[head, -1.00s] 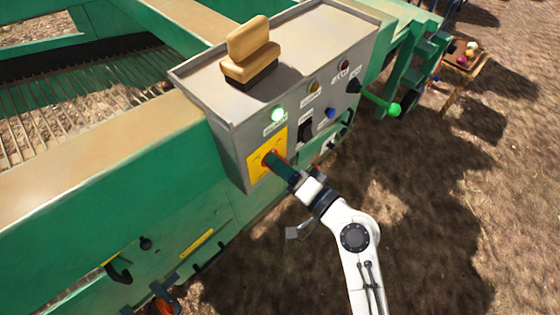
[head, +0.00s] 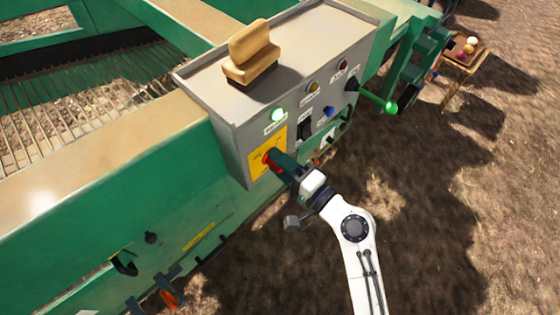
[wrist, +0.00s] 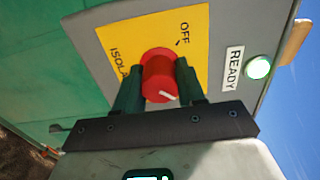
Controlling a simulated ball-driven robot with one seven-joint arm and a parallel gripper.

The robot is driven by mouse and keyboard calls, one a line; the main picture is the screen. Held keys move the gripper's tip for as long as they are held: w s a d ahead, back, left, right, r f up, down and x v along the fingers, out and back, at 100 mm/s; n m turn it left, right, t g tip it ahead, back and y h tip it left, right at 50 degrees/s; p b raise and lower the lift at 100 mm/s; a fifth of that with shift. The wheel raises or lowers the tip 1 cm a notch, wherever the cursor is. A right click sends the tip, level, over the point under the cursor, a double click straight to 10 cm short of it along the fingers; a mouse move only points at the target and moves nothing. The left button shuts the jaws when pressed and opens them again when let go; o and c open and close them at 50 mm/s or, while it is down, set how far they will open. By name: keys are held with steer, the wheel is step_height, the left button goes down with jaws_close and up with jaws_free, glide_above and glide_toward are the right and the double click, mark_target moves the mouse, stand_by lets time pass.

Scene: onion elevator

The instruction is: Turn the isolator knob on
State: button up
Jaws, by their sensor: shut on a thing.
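The red isolator knob (wrist: 158,75) sits on a yellow plate (wrist: 196,50) on the grey control box. The plate reads OFF at its upper right in the wrist view; the "ISOLA..." lettering is partly covered. My gripper (wrist: 157,72) is shut on the knob, with one dark green finger on each side. A white mark on the knob's face points down and right in the wrist view, away from the OFF word. In the head view the knob (head: 267,157) shows only as a red edge beside my gripper (head: 277,161). The green READY lamp (wrist: 259,68) is lit.
The grey control box (head: 210,80) carries a tan padded block (head: 252,55), a black switch (head: 305,130), a blue button (head: 329,112) and a lever with a green ball (head: 391,107). Green machine frame (head: 120,200) lies left.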

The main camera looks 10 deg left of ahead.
steer(key=o, duration=1)
steer(key=shift+o, duration=0.2)
steer(key=b+v, duration=0.2)
steer(key=v, duration=0.8)
steer(key=shift+s+d, duration=0.25)
steer(key=shift+d, duration=0.1)
